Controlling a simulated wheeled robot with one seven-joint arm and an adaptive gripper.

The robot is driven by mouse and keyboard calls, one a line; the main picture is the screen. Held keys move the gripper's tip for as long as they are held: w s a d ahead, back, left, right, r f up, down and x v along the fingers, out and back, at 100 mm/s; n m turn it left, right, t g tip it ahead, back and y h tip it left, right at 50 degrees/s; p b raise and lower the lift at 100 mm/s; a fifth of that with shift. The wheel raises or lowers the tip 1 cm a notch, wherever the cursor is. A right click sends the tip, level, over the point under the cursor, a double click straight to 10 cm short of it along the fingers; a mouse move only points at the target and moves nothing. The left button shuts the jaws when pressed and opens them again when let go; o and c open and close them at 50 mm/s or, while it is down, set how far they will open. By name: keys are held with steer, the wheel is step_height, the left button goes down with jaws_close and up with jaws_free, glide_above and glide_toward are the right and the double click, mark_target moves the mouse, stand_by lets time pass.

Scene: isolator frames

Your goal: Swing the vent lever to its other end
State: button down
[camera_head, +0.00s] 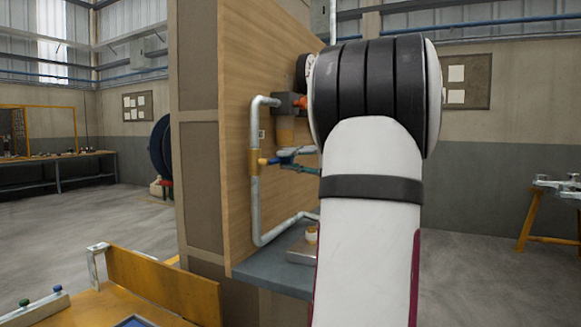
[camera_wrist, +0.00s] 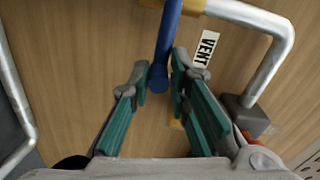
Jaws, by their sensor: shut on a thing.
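The blue vent lever (camera_wrist: 168,35) comes down from the top of the wrist view, and its rounded end lies between my teal fingers. My gripper (camera_wrist: 159,74) is shut on the lever near that end. A VENT label (camera_wrist: 207,47) is on the wooden panel just right of the lever. In the head view the blue lever (camera_head: 281,160) shows beside a brass fitting on the pipe, with part of my gripper (camera_head: 299,167) at it. My arm hides the rest of the gripper there.
A grey pipe (camera_head: 254,208) runs up the wooden panel (camera_head: 238,130) around the lever. An orange-red part (camera_head: 300,103) sits above it. A grey shelf (camera_head: 262,275) juts out below. A wooden table (camera_head: 75,312) stands at lower left.

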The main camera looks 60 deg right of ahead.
steer(key=shift+f, duration=0.2)
steer(key=c, duration=1.6)
jaws_free()
steer(key=shift+o, duration=0.2)
steer(key=shift+r, duration=0.1)
steer(key=s, duration=1.2)
steer(key=shift+d, duration=0.4)
steer(key=shift+c, duration=0.4)
